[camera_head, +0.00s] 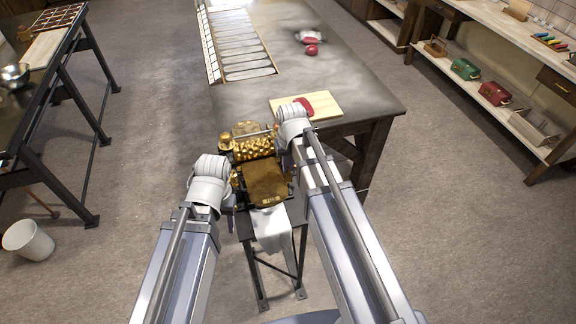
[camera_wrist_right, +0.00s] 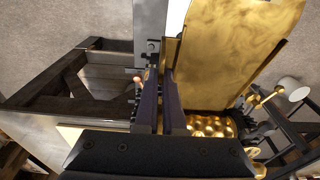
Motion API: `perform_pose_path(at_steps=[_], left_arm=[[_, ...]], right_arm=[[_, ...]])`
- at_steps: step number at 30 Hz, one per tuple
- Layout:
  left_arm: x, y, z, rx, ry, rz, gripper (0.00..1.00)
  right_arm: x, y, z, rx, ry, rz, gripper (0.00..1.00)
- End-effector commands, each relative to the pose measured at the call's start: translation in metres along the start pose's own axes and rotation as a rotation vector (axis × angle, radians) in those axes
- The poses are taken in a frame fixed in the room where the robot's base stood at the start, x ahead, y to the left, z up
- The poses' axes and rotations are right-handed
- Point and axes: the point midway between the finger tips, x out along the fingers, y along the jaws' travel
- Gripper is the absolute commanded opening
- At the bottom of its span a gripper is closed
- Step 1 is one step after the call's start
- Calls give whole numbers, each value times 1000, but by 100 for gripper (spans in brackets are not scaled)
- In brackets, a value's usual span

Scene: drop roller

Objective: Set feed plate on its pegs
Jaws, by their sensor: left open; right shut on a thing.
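The feed plate (camera_head: 266,183), a flat brass-coloured sheet, lies in front of the knobbed brass roller (camera_head: 255,148) on a small dark stand. In the right wrist view the plate (camera_wrist_right: 238,42) fills the upper right, and the roller (camera_wrist_right: 208,127) is below it. My right gripper (camera_wrist_right: 172,92) is shut on the plate's near side edge. In the head view my right gripper (camera_head: 293,166) is at the plate's right side, partly hidden by its arm. My left gripper (camera_head: 234,196) is open at the plate's left side, mostly hidden by its wrist. I cannot make out the pegs.
A white cloth (camera_head: 271,228) hangs from the stand's front. A long metal-topped table (camera_head: 330,65) stands behind, with a wooden board (camera_head: 325,103) at its near corner. A white bucket (camera_head: 28,241) is on the floor at left. Open floor lies on both sides.

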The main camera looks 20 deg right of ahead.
Motion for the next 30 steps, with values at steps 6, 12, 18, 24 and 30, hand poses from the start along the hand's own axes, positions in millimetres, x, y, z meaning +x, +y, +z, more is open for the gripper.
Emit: perform_pose_path(at_steps=[6, 12, 18, 24, 30], left_arm=[[0, 0, 0, 0, 0, 0, 50], [0, 0, 0, 0, 0, 0, 50], [2, 0, 0, 0, 0, 0, 50], [4, 0, 0, 0, 0, 0, 50], [6, 1, 0, 0, 0, 0, 50]], right_arm=[[0, 0, 0, 0, 0, -1, 0], [0, 0, 0, 0, 0, -1, 0], [2, 0, 0, 0, 0, -1, 0], [4, 0, 1, 0, 0, -1, 0], [6, 0, 1, 0, 0, -1, 0]])
